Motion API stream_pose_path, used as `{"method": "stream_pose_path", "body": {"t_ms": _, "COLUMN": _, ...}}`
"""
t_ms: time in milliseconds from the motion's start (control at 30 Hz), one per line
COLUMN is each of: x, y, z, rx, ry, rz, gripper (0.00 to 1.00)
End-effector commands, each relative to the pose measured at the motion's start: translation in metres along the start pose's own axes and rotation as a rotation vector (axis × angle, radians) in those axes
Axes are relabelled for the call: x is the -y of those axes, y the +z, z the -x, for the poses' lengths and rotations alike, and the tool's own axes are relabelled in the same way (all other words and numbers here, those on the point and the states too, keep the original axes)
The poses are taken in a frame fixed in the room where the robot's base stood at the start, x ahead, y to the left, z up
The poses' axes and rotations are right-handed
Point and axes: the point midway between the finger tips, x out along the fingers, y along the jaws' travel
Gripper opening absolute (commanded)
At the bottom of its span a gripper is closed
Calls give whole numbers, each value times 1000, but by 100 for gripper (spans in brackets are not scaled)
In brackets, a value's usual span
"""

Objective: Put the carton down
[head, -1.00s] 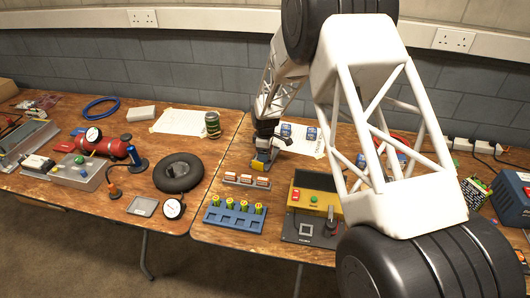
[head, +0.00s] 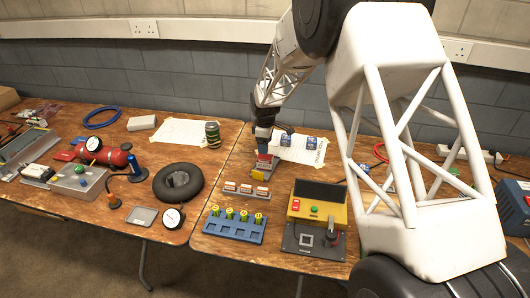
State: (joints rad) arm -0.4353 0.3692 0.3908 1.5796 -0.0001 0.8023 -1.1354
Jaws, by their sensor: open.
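My gripper (head: 264,168) points down, low over the right-hand table, just behind a row of small white-and-orange boxes (head: 246,190). Its jaws are open. Small coloured parts show at the fingertips, too small to tell whether a carton is between or below them. Two blue cartons (head: 286,140) (head: 310,144) stand on a paper sheet (head: 292,153) behind and to the right of the gripper, apart from it. I cannot tell which box is the task's carton.
A blue holder with green-and-yellow cells (head: 234,226) lies in front of the row. A yellow-and-black charger (head: 316,212) stands to its right. My arm covers much of the right table.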

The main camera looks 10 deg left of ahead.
Motion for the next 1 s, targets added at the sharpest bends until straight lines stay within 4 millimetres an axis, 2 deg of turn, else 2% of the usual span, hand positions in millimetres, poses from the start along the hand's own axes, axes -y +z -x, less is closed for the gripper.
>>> {"method": "stream_pose_path", "body": {"t_ms": 100, "x": 0, "y": 0, "z": 15, "rx": -1, "ry": 2, "rz": 0, "gripper": 68}}
{"method": "stream_pose_path", "body": {"t_ms": 300, "x": 0, "y": 0, "z": 25, "rx": 0, "ry": 0, "rz": 0, "gripper": 68}}
{"method": "stream_pose_path", "body": {"t_ms": 1000, "x": 0, "y": 0, "z": 27, "rx": 0, "ry": 0, "rz": 0, "gripper": 68}}
